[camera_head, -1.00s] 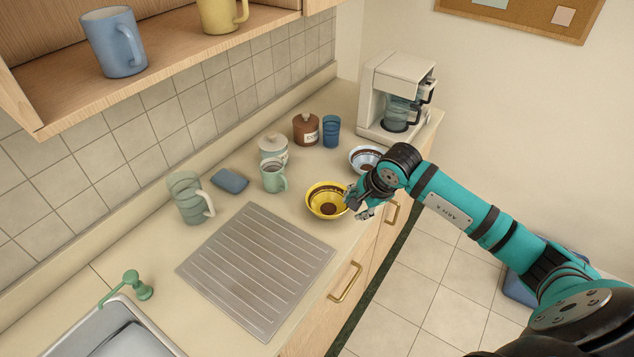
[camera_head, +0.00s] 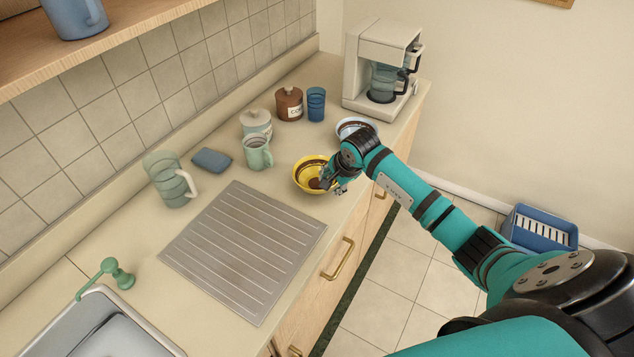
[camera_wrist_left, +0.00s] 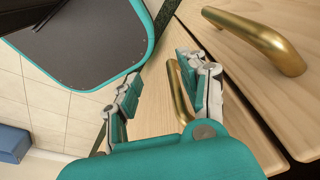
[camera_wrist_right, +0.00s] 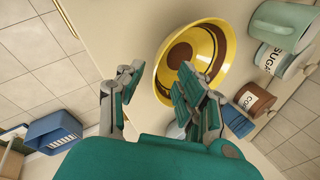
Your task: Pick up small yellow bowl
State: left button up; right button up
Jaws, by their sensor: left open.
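The small yellow bowl (camera_head: 300,173) stands upright on the counter, with brown bands inside. It also shows in the right wrist view (camera_wrist_right: 172,72). My right gripper (camera_head: 333,186) is at the bowl's near right rim. In the right wrist view my right gripper (camera_wrist_right: 152,88) is open. One finger overlaps the bowl's inside and the other is outside the rim; nothing is gripped. Whether a finger touches the bowl I cannot tell. My left gripper (camera_wrist_left: 163,92) is open and empty in front of the wooden drawers; it is not in the head view.
A light blue bowl (camera_head: 350,124) sits just behind the yellow one, partly hidden by my right arm. A green mug (camera_head: 257,153), coffee canister (camera_head: 289,104) and blue glass (camera_head: 316,104) stand nearby. A ridged drainboard (camera_head: 243,250) lies in front. Brass handles (camera_wrist_left: 262,40) jut from the drawers.

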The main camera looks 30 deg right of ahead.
jog(key=b+x, duration=0.3)
jog(key=x, duration=0.2)
jog(key=shift+w, duration=0.1)
jog(key=shift+r, duration=0.15)
grip_shut()
pick_arm(q)
jog(key=f, duration=0.1)
jog(key=s+f, duration=0.2)
jog(key=shift+a+f, duration=0.25)
jog(key=shift+f, duration=0.05)
